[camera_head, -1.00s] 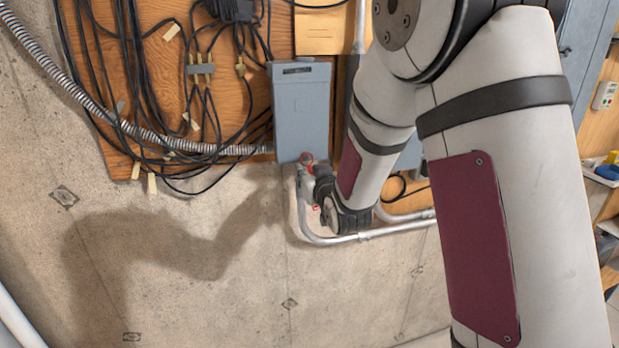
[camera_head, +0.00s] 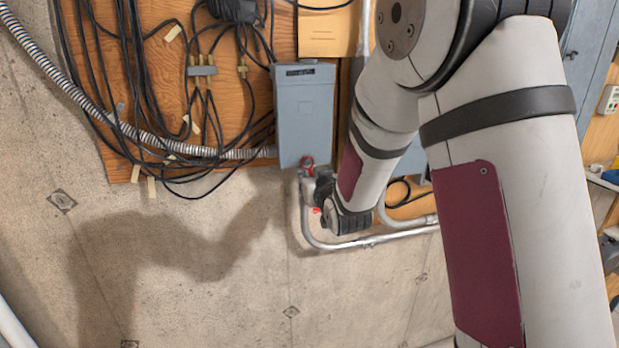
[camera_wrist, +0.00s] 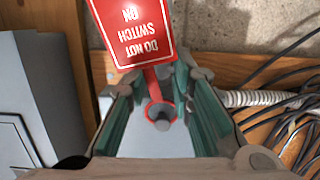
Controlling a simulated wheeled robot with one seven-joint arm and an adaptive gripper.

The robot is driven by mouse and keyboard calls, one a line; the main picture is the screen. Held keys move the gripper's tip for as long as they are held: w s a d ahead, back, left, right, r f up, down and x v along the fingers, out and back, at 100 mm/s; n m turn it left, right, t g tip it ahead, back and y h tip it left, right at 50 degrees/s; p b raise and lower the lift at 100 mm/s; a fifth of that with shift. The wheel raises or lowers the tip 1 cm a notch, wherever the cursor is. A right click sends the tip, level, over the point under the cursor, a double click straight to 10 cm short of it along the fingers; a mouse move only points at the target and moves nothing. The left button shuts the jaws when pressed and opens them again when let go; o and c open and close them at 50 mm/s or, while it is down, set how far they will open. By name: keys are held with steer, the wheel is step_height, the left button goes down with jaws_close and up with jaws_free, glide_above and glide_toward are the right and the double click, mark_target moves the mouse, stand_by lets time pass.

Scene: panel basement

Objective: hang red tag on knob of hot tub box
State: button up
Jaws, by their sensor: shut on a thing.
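The hot tub box is a grey metal box (camera_head: 305,115) on the wall, and its grey face (camera_wrist: 140,143) shows in the wrist view. The red tag (camera_wrist: 133,30) reads "DO NOT SWITCH ON", upside down in the wrist view. Its red loop (camera_wrist: 151,108) lies between my fingers and encircles a round grey knob (camera_wrist: 162,122) in the picture; I cannot tell whether it sits on the knob or in front of it. My gripper (camera_wrist: 165,90) is shut on the red tag. In the head view my gripper (camera_head: 318,187) is at the box's lower edge, mostly hidden by my wrist.
A metal conduit (camera_head: 345,242) bends below the box. Black cables (camera_head: 135,90) hang on the wooden panel left of it, with flexible conduit (camera_head: 210,151) reaching the box. Another grey box (camera_wrist: 35,95) is at left in the wrist view. Bare concrete (camera_head: 200,290) lies below.

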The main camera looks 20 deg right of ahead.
steer(key=o, duration=0.8)
steer(key=shift+o, duration=0.2)
steer(key=s+p, duration=0.3)
steer(key=s, duration=0.5)
stand_by(0.9)
steer(key=s+r+g+b, duration=0.1)
steer(key=s+r+g, duration=0.45)
steer(key=s, duration=0.45)
steer(key=s+a+g+b, duration=0.1)
steer(key=s+g, duration=0.4)
steer(key=s, duration=1.7)
steer(key=shift+s+r+b, duration=0.3)
steer(key=shift+r+b, duration=0.1)
steer(key=shift+r, duration=0.05)
